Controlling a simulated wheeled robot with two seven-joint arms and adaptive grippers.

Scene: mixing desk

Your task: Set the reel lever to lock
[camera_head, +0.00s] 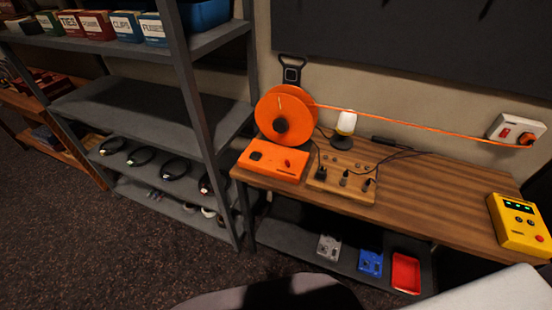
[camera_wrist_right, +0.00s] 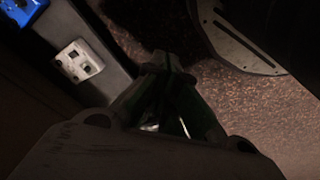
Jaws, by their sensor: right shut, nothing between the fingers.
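An orange cable reel (camera_head: 285,112) with a black hub stands at the back left of the wooden desk in the head view. My right gripper (camera_wrist_right: 167,62) is shut and empty in the right wrist view, above the carpet and beside the low shelf, away from the reel. My left gripper is not in view.
An orange cable (camera_head: 420,125) runs from the reel to a white wall socket (camera_head: 517,129). A wooden board with several black knobs (camera_head: 345,184) and a lamp (camera_head: 344,128) stand beside the base. A yellow box (camera_head: 519,224) is at right. A grey rack (camera_head: 190,100) stands left.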

